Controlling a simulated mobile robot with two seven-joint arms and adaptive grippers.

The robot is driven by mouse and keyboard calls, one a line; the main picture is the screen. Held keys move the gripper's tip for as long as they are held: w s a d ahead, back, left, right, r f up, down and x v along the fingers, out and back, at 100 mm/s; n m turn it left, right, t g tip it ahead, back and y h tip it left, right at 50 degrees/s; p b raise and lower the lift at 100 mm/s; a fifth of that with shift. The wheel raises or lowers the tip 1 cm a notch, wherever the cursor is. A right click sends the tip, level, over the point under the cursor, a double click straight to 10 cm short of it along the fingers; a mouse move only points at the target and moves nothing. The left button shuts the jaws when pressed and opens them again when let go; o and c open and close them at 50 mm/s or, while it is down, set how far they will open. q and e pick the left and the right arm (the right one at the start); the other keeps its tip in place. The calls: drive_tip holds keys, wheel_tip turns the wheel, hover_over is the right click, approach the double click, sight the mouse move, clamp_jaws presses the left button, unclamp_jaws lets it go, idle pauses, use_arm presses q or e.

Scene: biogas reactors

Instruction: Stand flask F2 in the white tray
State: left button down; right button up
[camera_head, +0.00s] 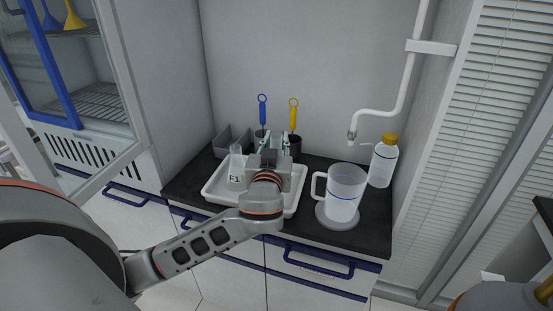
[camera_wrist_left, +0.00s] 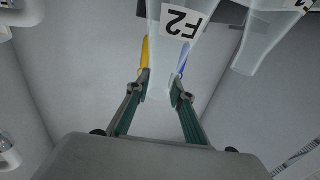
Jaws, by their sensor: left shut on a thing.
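My left gripper (camera_head: 278,146) is over the white tray (camera_head: 299,198) on the dark counter. In the left wrist view its two fingers (camera_wrist_left: 160,88) are shut on the narrow neck of flask F2 (camera_wrist_left: 177,42), a translucent flask with a black-on-white F2 label. In the head view the gripper hides flask F2, so I cannot tell whether its base touches the tray. Flask F1 (camera_head: 236,166) stands upright in the left part of the tray; it also shows in the left wrist view (camera_wrist_left: 262,45), beside flask F2. My right gripper is out of view.
A handled jug (camera_head: 345,190) on a grey round base stands right of the tray, with a yellow-capped bottle (camera_head: 382,163) behind it. Grey bins (camera_head: 233,138) and dark cups (camera_head: 295,147) holding a blue (camera_head: 262,112) and a yellow tool (camera_head: 293,116) are behind. A white pipe (camera_head: 385,113) hangs at right.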

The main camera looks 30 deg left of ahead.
use_arm(q)
drive_tip(key=shift+f, duration=0.6)
wheel_tip(320, 180, down, 4)
drive_tip(key=shift+r, duration=0.25)
drive_tip(key=shift+f, duration=0.2)
drive_tip(key=shift+f+b, duration=0.3)
drive_tip(key=shift+b, duration=0.15)
drive_tip(key=c, duration=1.8)
unclamp_jaws()
drive_tip(key=shift+r, duration=0.1)
drive_tip(key=shift+o, duration=0.2)
